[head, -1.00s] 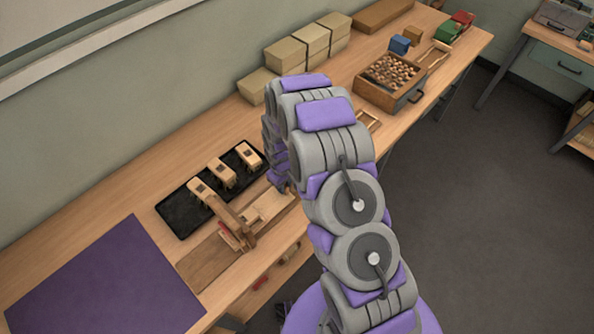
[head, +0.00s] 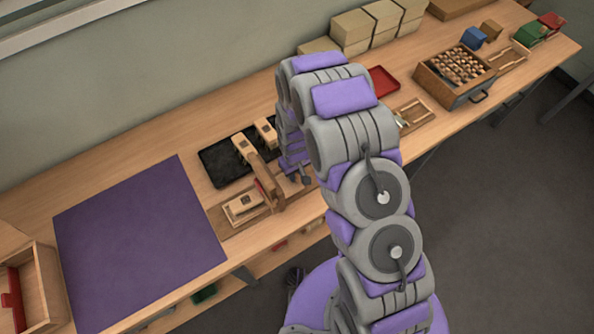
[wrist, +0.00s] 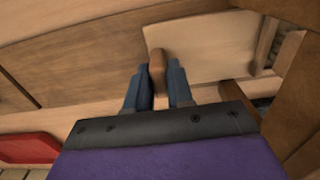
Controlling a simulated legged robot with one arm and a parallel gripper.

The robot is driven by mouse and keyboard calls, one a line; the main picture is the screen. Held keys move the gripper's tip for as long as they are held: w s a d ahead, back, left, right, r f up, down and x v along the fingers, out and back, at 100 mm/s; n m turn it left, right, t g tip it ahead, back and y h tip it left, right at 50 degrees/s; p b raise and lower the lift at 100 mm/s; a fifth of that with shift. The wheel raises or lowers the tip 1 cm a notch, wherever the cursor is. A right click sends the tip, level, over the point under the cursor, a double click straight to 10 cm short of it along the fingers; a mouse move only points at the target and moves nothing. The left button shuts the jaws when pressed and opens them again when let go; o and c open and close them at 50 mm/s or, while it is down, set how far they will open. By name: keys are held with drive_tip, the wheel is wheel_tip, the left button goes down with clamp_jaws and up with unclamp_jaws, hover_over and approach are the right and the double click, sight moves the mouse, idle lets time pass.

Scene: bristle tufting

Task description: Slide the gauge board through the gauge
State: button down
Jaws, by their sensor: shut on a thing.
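The gauge (head: 267,178) is a wooden arch with a red part, standing on a brown base plank (head: 217,217). The pale gauge board (head: 232,216) shows on the left of the arch with a small pale block (head: 246,205) on it. Its middle is hidden by the arch. In the wrist view my gripper (wrist: 157,72) has its blue fingers shut around a brown knob (wrist: 156,58) at the edge of the pale board (wrist: 210,45). In the head view my gripper is at the right of the arch, mostly hidden by my arm.
Behind the gauge is a black tray (head: 212,172) with blocks, partly covered by my arm. A purple mat (head: 135,230) lies left of the plank. A wooden box (head: 45,285) is at far left. A red tray (head: 382,80) and a drawer box (head: 455,85) stand right.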

drive_tip(key=shift+w, duration=0.15)
drive_tip(key=c, duration=1.1)
unclamp_jaws()
drive_tip(key=shift+a, duration=0.1)
wheel_tip(320, 180, up, 17)
drive_tip(key=shift+r+p, duration=0.15)
drive_tip(key=shift+p, duration=0.55)
drive_tip(key=shift+o, duration=0.5)
